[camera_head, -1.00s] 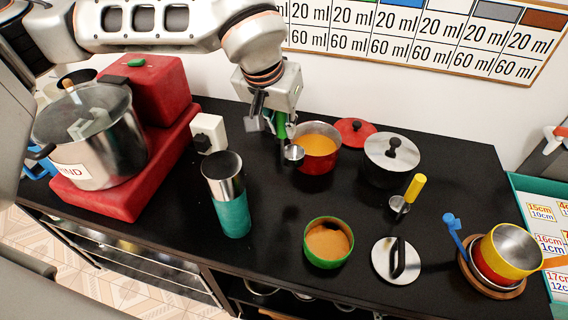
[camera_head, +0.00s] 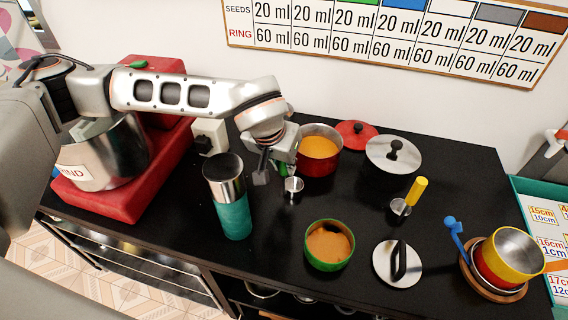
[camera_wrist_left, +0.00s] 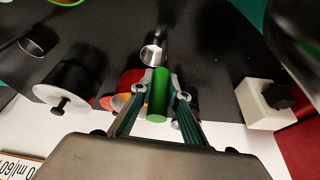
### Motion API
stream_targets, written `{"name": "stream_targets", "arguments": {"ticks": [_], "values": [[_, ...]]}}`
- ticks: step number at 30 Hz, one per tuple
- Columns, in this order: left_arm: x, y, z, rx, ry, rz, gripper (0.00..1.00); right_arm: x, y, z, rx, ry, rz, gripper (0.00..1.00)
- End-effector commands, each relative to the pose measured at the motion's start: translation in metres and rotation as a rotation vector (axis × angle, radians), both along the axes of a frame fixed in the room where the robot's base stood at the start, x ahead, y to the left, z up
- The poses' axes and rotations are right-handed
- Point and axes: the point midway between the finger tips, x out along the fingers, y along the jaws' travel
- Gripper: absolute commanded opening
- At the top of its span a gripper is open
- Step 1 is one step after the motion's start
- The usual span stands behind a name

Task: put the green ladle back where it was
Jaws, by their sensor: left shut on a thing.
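My left gripper (camera_head: 276,170) is shut on the green handle of the green ladle (camera_head: 293,185), whose small metal cup hangs below, left of and in front of the red pot (camera_head: 318,168). In the left wrist view the green ladle (camera_wrist_left: 157,97) is between the two fingers (camera_wrist_left: 158,86), with the metal cup beyond them. I cannot tell whether the cup touches the black counter. Arm and gripper hide part of the handle in the head view. My right gripper is not in view.
A steel and teal cylinder (camera_head: 234,215) stands left of the ladle. A green bowl (camera_head: 329,265) with orange contents is in front. A yellow-handled ladle (camera_head: 416,192), steel lid (camera_head: 381,262) and lidded pot (camera_head: 393,165) are right. The counter between ladle and bowl is clear.

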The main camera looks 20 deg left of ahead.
Motion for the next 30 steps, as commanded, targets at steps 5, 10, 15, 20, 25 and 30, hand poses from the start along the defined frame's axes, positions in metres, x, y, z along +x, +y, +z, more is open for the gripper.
{"name": "stream_targets", "arguments": {"ticks": [5, 10, 15, 20, 25, 30], "values": [[0.000, 0.000, -0.003, 0.000, 0.001, 0.000, 0.18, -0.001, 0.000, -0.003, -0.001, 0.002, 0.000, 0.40], [0.000, 0.000, -0.002, 0.000, 0.001, 0.000, 0.32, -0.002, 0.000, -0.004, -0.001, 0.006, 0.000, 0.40], [0.000, 0.000, -0.002, 0.000, 0.001, 0.000, 0.32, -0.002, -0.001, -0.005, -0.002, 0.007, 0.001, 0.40], [-0.001, 0.000, 0.004, 0.000, -0.001, -0.001, 0.32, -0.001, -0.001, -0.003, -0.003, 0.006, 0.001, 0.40], [-0.010, 0.002, 0.028, 0.000, -0.004, -0.001, 0.32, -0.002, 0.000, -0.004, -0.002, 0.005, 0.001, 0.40], [-0.023, 0.004, 0.061, 0.000, -0.004, -0.001, 0.32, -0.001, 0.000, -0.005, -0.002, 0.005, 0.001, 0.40]]}}
